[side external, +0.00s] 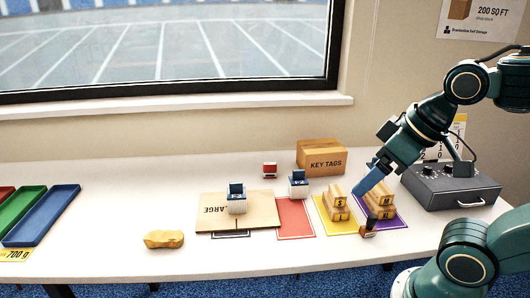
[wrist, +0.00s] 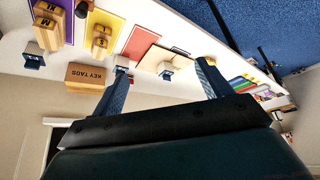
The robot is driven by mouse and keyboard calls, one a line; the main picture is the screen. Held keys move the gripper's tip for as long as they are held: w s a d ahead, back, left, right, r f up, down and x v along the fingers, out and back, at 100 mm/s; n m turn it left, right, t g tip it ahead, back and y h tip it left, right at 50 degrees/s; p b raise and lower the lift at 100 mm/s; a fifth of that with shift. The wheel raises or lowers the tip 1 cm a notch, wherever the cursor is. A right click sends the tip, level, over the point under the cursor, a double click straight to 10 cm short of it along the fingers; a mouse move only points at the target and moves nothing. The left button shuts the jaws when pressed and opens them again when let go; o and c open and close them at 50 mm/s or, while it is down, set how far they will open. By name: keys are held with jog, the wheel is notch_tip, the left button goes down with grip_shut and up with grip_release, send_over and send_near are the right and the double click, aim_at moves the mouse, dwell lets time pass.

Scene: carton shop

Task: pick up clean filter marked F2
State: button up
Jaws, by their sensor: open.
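A blue-and-white block (wrist: 168,66) shows between the fingertips but lies farther off on the table.
A flat carton (side external: 262,211), a red mat (side external: 295,218), a KEY TAGS box (side external: 321,159), a stamp (side external: 368,227) and a grey knobbed box (side external: 450,188) lie around. The front left is mostly clear.

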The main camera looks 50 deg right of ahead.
jog(key=w+d+n+g+y, duration=0.15)
jog(key=w+d, duration=0.25)
jog(key=w, duration=0.5)
jog(key=w+d+n+g, duration=0.1)
jog(key=w+d+n, duration=0.2)
jog(key=w, duration=0.5)
jog(key=w+d+f+n+y, duration=0.1)
jog(key=w+d+f, duration=0.25)
jog(key=d, duration=0.25)
jog(key=w+d+f+n, duration=0.2)
jog(key=d+f, duration=0.2)
jog(key=d, duration=0.2)
jog(key=w+d+f+n+y, duration=0.1)
jog(key=w+d+f, duration=0.25)
jog(key=d, duration=0.25)
send_over(296, 180)
jog(key=s+d, duration=0.1)
jog(key=d, duration=0.2)
jog(key=shift+a+f, duration=0.2)
jog(key=shift+f, duration=3.8)
jog(key=shift+f, duration=0.1)
jog(key=shift+a+x, duration=0.2)
jog(key=shift+x, duration=2.3)
